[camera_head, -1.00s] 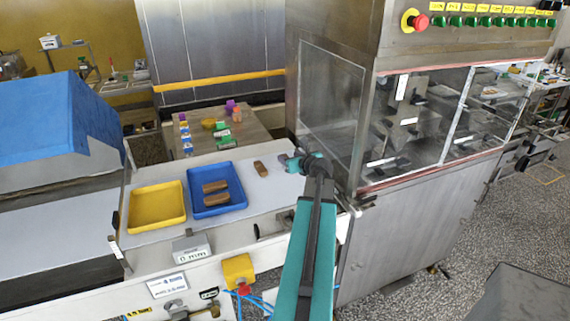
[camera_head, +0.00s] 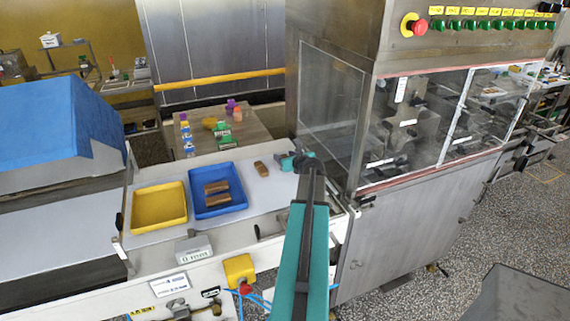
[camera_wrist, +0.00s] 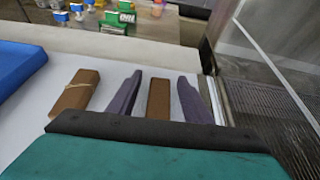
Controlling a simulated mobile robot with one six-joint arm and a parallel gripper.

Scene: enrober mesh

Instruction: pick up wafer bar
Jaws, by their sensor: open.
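A brown wafer bar (camera_wrist: 158,98) lies on the white work surface between the two fingers of my gripper (camera_wrist: 161,85) in the wrist view. My gripper is open, with a gap on both sides of the bar. I cannot tell how far down the fingers reach beside it. A second brown bar (camera_wrist: 75,92) with a pale band lies left of the fingers, and it also shows in the head view (camera_head: 260,168). In the head view my gripper (camera_head: 290,162) is right of that banded bar, and the bar between the fingers is hidden.
A blue tray (camera_head: 240,202) with brown bars stands left of my gripper, beside an empty yellow tray (camera_head: 160,207). A steel machine with a clear guard (camera_head: 328,108) rises close on the right. A table (camera_head: 255,130) with small colored items stands behind.

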